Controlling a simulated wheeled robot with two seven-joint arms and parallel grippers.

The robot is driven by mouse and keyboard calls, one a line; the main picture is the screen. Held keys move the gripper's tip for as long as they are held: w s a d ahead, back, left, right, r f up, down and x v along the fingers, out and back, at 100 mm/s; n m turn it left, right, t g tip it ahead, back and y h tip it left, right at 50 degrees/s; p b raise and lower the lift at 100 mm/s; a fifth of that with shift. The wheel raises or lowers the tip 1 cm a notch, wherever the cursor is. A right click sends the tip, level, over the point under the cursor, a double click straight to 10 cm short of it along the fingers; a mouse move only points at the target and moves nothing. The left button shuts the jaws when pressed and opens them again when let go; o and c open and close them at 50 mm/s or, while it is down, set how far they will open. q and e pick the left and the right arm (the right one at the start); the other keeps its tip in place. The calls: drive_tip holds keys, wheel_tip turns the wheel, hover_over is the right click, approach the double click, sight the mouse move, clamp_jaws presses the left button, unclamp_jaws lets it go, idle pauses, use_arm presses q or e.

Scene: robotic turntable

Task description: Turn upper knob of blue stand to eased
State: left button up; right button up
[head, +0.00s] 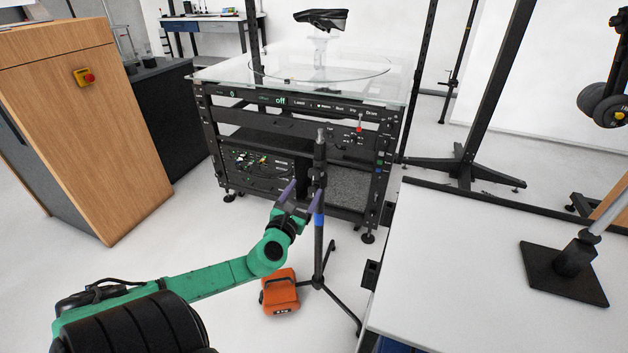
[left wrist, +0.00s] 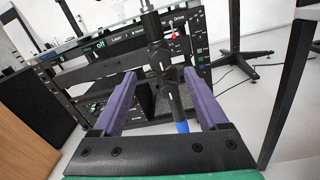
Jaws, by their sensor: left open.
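The blue stand (head: 319,247) is a black tripod pole with a blue band, upright in front of the turntable rack. In the left wrist view its blue band (left wrist: 182,127) shows low between my fingers, and its dark upper clamp part (left wrist: 159,55) stands beyond the fingertips. The upper knob cannot be told apart clearly from that dark part, nor can its setting. My left gripper (head: 304,190) is open and empty, with its purple fingers pointing at the upper pole. It also shows in the left wrist view (left wrist: 160,76). I cannot tell whether a finger touches the pole.
The turntable rack (head: 345,112) with its glass top (head: 225,72) stands behind the stand. An orange case (head: 280,293) lies on the floor by the tripod legs. A white table (head: 470,270) is close on the right, and a wooden cabinet (head: 90,130) stands left.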

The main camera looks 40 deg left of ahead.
sight(313, 175)
use_arm(q)
drive_tip(key=b+x, duration=0.1)
drive_tip(key=x, duration=0.6)
use_arm(e)
drive_tip(key=w, duration=0.3)
drive_tip(key=shift+a, duration=0.1)
use_arm(q)
drive_tip(key=shift+c, duration=0.3)
clamp_jaws()
